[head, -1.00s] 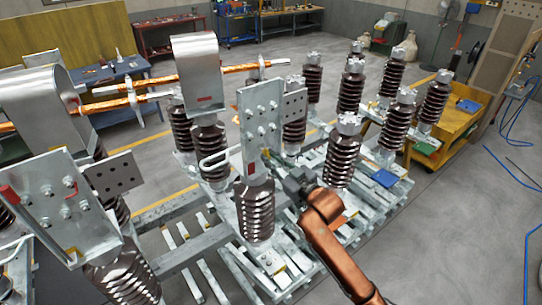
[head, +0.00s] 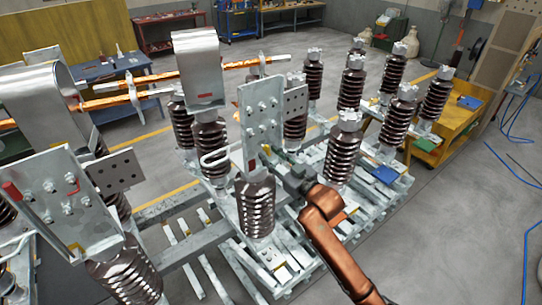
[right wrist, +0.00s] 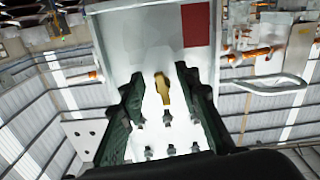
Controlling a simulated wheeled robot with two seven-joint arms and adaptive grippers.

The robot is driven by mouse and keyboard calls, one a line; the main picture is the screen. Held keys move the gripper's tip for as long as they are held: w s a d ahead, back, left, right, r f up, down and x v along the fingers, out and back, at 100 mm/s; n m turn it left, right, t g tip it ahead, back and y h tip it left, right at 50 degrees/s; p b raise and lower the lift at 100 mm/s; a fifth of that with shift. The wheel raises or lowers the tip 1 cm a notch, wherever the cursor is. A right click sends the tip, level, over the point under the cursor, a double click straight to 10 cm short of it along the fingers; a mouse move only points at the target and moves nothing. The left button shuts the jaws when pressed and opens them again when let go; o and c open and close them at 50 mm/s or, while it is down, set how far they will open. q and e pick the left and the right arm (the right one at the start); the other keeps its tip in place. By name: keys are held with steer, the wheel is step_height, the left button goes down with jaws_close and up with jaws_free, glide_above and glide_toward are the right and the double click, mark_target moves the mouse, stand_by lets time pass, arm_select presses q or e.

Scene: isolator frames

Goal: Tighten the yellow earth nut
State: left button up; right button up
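The yellow earth nut (right wrist: 162,90) shows in the right wrist view on a pale metal plate (right wrist: 140,58) with a red patch. Bare metal bolts show below it in that view. My right gripper (right wrist: 158,78) is open, its two dark green fingers spread on either side of the nut in the picture. I cannot tell whether they touch it. In the head view my right gripper (head: 278,168) is beside the lower part of an upright bolted plate (head: 258,100), above a brown ribbed insulator (head: 255,205). The nut cannot be made out there. My left gripper is not in view.
More insulators, such as one (head: 342,155) to the right, stand close on the metal frame. A yellow cart (head: 455,125) is at the right. The floor (head: 460,230) at the lower right is mostly clear.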

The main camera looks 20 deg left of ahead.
steer(key=v, duration=1.2)
